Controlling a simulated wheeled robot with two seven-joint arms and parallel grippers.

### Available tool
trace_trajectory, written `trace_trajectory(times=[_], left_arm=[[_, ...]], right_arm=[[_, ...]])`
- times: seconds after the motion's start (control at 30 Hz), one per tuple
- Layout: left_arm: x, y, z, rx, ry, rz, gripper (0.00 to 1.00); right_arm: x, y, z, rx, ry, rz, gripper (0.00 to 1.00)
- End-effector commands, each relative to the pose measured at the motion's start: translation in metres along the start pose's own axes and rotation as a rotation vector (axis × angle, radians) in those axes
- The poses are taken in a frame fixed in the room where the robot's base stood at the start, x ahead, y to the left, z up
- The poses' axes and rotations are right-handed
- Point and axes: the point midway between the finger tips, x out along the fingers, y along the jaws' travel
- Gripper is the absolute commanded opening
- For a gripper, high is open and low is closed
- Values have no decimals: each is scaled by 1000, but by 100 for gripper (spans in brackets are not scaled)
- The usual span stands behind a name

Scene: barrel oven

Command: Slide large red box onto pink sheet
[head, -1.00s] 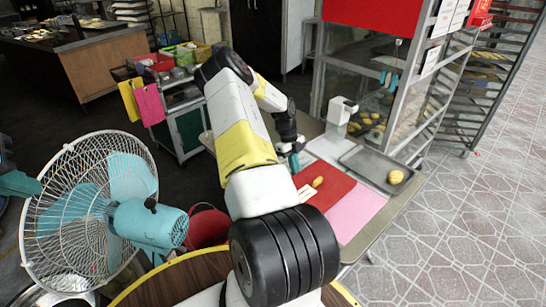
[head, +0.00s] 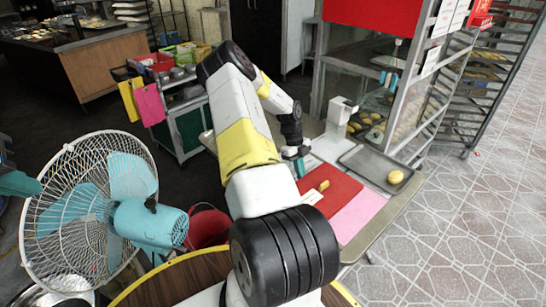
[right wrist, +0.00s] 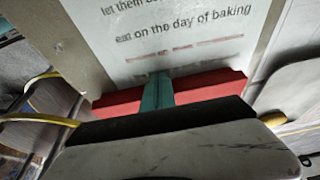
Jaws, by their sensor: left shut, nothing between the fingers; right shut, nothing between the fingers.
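The large red box (head: 342,190) lies flat on the table in the head view, its near right side against or over the pink sheet (head: 359,213); I cannot tell which. A small yellow piece and a white card lie on it. My right gripper (head: 300,170) is shut and empty, pointing down at the box's far left edge, apparently touching it. In the right wrist view its teal fingers (right wrist: 157,92) stand before the red box (right wrist: 210,88), with a printed white sheet beyond. My left gripper (head: 30,185) seems to show at the left edge, shut, far from the box.
A metal tray (head: 377,165) with a round yellow bun stands right of the box. A white stand (head: 338,125) rises behind it. The glass-sided oven frame is beyond. A fan (head: 90,210) stands at the left. Open floor lies right of the table.

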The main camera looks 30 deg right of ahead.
Motion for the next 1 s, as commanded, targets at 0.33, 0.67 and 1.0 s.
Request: trace_trajectory(times=[0.33, 0.67, 1.0], left_arm=[[0, 0, 0, 0, 0, 0, 0], [0, 0, 0, 0, 0, 0, 0], [0, 0, 0, 0, 0, 0, 0]], right_arm=[[6, 0, -18, 2, 1, 2, 0], [11, 0, -32, 1, 1, 1, 0], [12, 0, -36, 0, 1, 1, 0]])
